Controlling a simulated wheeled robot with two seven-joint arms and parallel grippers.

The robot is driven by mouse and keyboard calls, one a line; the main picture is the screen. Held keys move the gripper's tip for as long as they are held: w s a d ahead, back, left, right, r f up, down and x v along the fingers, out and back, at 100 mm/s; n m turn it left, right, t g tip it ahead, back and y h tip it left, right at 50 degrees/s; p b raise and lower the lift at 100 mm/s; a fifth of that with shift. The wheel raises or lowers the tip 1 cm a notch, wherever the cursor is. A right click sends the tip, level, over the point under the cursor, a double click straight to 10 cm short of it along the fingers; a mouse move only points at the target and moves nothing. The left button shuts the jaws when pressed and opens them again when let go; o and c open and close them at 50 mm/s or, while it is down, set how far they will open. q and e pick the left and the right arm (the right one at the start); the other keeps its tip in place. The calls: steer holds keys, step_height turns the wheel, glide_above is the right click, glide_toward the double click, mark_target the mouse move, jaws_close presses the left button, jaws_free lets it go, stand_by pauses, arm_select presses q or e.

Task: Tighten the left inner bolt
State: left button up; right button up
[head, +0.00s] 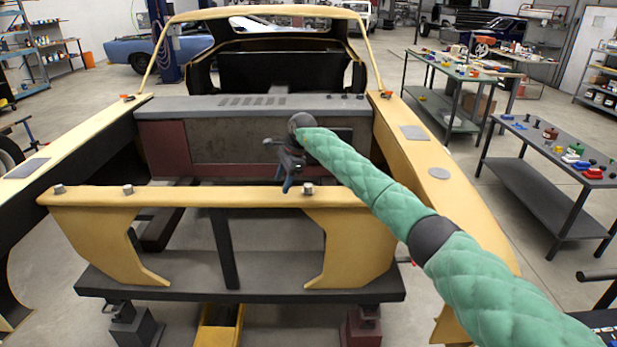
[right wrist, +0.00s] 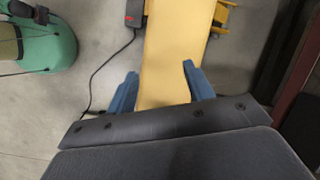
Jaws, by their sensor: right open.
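The left inner bolt (head: 128,190) is a small grey bolt head on top of the yellow front crossbar (head: 215,196), left of its middle. Another bolt (head: 58,189) sits at the bar's left end, and one (head: 308,189) sits right of the middle. My right gripper (head: 287,186) is open, its blue fingers pointing down beside the right-hand bolt and well to the right of the left inner bolt. In the right wrist view the open fingers (right wrist: 160,72) have a yellow piece behind the gap. No bolt shows there. My left gripper is out of view.
The bare car shell has yellow side rails (head: 430,150) and a grey panel (head: 250,103) behind the crossbar. A workbench (head: 560,150) with small parts stands at right. My green-covered right arm hides the crossbar's right end. The space above the crossbar's left half is clear.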

mark_target(309, 185)
steer(key=d+r+h, duration=0.1)
steer(key=d, duration=0.1)
steer(key=w+d+r+h, duration=0.1)
steer(key=d+r, duration=0.1)
steer(key=d, duration=0.1)
steer(key=w+d+r+h, duration=0.1)
steer(key=d+r, duration=0.1)
steer(key=d, duration=0.1)
steer(key=shift+w+r+n+h+p, duration=0.2)
steer(key=shift+w+n+h+p, duration=0.1)
steer(key=shift+h+p, duration=0.1)
steer(key=shift+f+p, duration=0.3)
steer(key=shift+f, duration=0.1)
step_height(309, 185, down, 6)
steer(key=p, duration=0.3)
steer(key=shift+s+r, duration=0.1)
steer(key=shift+r, duration=0.15)
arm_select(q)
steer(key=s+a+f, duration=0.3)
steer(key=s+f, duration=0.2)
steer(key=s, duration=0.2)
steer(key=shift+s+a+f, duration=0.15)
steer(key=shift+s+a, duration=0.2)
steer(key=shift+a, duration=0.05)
arm_select(e)
steer(key=shift+f, duration=0.75)
steer(key=shift+d, duration=0.1)
steer(key=c, duration=1)
